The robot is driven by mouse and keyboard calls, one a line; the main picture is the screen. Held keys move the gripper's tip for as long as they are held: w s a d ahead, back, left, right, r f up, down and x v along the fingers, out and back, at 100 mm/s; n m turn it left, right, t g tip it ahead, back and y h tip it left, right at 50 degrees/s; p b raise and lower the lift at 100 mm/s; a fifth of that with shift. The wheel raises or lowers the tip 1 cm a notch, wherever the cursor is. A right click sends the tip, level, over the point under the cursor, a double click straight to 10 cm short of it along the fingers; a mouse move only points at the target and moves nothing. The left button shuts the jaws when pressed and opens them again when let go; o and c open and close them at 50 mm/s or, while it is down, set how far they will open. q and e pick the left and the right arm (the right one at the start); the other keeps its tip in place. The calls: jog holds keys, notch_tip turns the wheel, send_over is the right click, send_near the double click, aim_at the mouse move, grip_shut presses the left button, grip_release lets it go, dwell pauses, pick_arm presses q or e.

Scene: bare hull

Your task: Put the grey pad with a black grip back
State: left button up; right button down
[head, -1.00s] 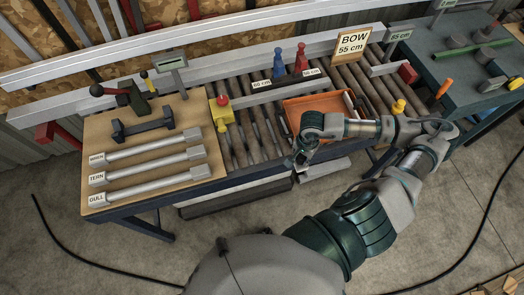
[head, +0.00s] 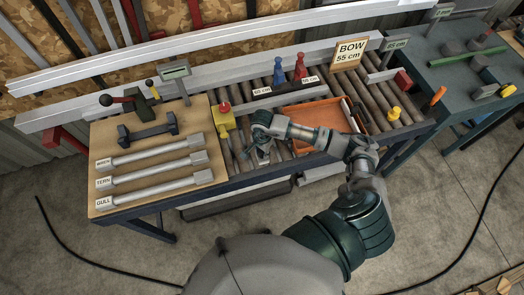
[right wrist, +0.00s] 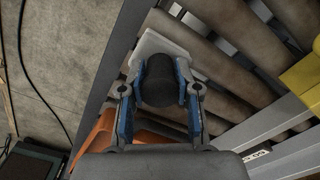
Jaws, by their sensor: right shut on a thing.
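My right gripper (right wrist: 158,88) is shut on the black grip (right wrist: 160,75) of a grey pad (right wrist: 152,44) in the right wrist view. The pad is just beyond the fingertips, over the rollers and the front rail. In the head view my right gripper (head: 257,152) points down over the front part of the roller table, left of the orange tray (head: 306,143). The pad is small and mostly hidden there. Whether it touches the rollers cannot be told. My left gripper is not in view.
A yellow block with a red knob (head: 224,118) stands left of my gripper. Three labelled grey bars lie on a wooden board (head: 150,203). Blue and red pieces (head: 279,70) stand behind. A dark bench (head: 450,95) with several small items is at the right.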

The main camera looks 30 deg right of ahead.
aim_at(260, 151)
jog(key=shift+a+f, duration=0.15)
jog(key=shift+f, duration=0.1)
jog(key=shift+a, duration=0.5)
jog(key=c, duration=0.8)
grip_release()
jog(key=shift+d, duration=0.45)
jog(key=shift+d+r, duration=0.1)
jog(key=shift+r, duration=0.3)
jog(key=r, duration=0.3)
jog(key=r+b, duration=0.1)
jog(key=r, duration=0.3)
jog(key=r+b, duration=0.1)
jog(key=r, duration=0.3)
jog(key=shift+a, duration=0.4)
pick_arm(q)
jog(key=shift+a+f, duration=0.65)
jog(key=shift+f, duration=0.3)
pick_arm(e)
jog(key=shift+d+r, duration=0.15)
jog(key=shift+d, duration=0.1)
jog(key=shift+d, duration=0.1)
